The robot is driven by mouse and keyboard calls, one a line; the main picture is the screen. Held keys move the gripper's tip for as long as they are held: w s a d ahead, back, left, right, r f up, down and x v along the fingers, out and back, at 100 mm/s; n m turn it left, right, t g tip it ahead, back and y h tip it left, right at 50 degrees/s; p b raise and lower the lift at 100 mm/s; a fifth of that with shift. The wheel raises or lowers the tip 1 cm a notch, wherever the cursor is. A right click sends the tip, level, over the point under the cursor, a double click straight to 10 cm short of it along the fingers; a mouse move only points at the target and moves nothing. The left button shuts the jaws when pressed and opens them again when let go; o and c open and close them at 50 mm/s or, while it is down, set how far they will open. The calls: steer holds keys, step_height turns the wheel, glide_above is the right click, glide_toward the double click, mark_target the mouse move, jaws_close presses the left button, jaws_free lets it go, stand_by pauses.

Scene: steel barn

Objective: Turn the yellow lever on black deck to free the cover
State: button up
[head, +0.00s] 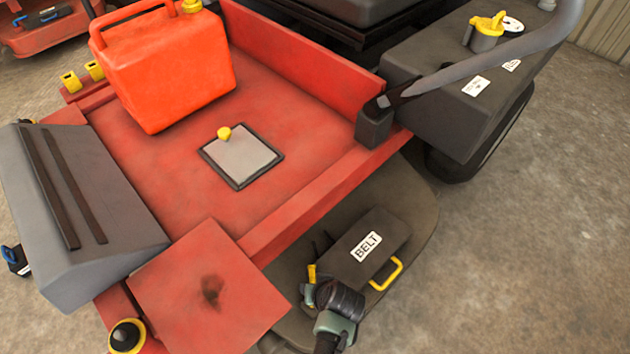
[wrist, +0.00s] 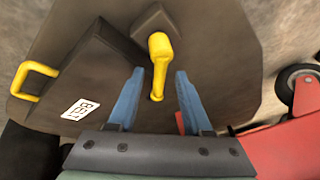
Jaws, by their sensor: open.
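The yellow lever (wrist: 159,62) stands on the black deck (wrist: 225,60), with its thick end at a dark block and its thin end towards me. My gripper (wrist: 160,76) is open, with one blue finger on each side of the lever's lower part. Narrow gaps show between lever and fingers; I cannot tell any contact. The dark cover (wrist: 84,75) with a BELT label lies beside the lever and has a yellow handle (wrist: 35,80). In the head view the lever (head: 311,273) shows as a small yellow strip beside the cover (head: 345,245), partly hidden by my gripper (head: 318,290).
The red mower body (head: 160,185) borders the deck, with a red fuel can (head: 165,70) and a grey panel (head: 120,205) on it. A caster wheel (wrist: 297,85) and red part (wrist: 285,145) lie to the right in the wrist view. Open floor (head: 530,220) is at right.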

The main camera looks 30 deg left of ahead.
jaws_close()
stand_by(1.4)
